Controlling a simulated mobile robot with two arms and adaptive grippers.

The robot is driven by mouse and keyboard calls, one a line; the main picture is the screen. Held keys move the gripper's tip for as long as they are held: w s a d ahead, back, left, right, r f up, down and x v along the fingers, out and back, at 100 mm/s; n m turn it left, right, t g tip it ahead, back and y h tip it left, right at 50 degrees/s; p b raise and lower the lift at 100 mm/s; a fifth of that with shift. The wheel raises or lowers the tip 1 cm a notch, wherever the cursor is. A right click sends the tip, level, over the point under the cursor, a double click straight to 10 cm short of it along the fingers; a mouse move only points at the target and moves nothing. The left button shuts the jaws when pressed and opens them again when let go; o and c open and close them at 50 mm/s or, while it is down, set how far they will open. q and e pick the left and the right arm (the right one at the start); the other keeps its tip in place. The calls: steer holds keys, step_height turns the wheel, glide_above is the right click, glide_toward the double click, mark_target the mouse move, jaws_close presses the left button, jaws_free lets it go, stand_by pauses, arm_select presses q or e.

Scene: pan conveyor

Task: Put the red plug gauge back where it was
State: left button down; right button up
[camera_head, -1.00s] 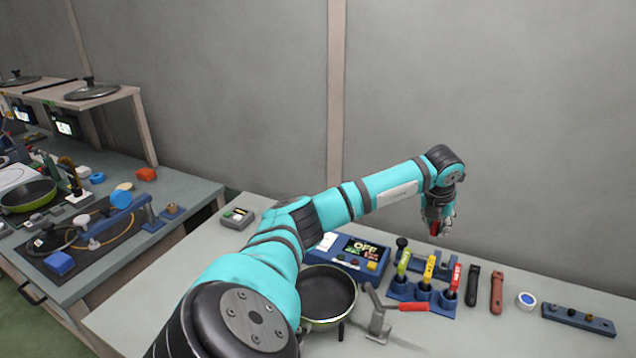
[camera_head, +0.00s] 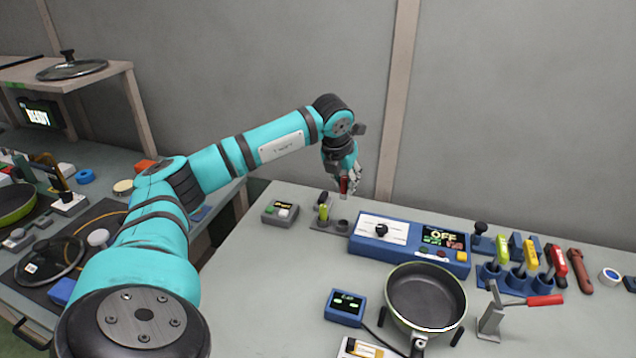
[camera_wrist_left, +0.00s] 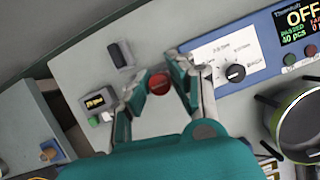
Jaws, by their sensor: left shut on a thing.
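My left gripper (camera_head: 346,184) is shut on the red plug gauge (camera_head: 343,186), held upright above the far-left part of the table. In the left wrist view the gauge's round red end (camera_wrist_left: 159,84) shows between the two fingertips. Just below it in the head view is a small grey holder (camera_head: 318,228). A green gauge with a black top (camera_head: 323,212) stands in its left place, and a dark hole at its right looks empty. The gauge's lower end appears above the holder, apart from it. My right gripper is in neither view.
A small grey button box (camera_head: 280,212) stands left of the holder, and a blue control panel (camera_head: 408,240) close on its right. A pan (camera_head: 426,296) and a blue display box (camera_head: 345,307) are nearer. Colored-handled tools (camera_head: 527,258) stand in a blue rack at right.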

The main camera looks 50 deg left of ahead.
mark_target(344, 193)
arm_select(q)
steer(key=f, duration=0.5)
steer(key=shift+d+f+p, duration=0.2)
steer(key=shift+f+p, duration=0.05)
steer(key=shift+p, duration=0.1)
step_height(344, 193, down, 4)
steer(key=shift+r+p, duration=0.1)
steer(key=shift+p, duration=0.2)
steer(key=shift+a+f, duration=0.1)
steer(key=shift+f, duration=0.35)
steer(key=c, duration=1.4)
jaws_free()
steer(key=shift+c, duration=0.2)
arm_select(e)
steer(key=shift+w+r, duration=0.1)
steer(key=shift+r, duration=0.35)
arm_select(q)
steer(key=shift+r, duration=0.1)
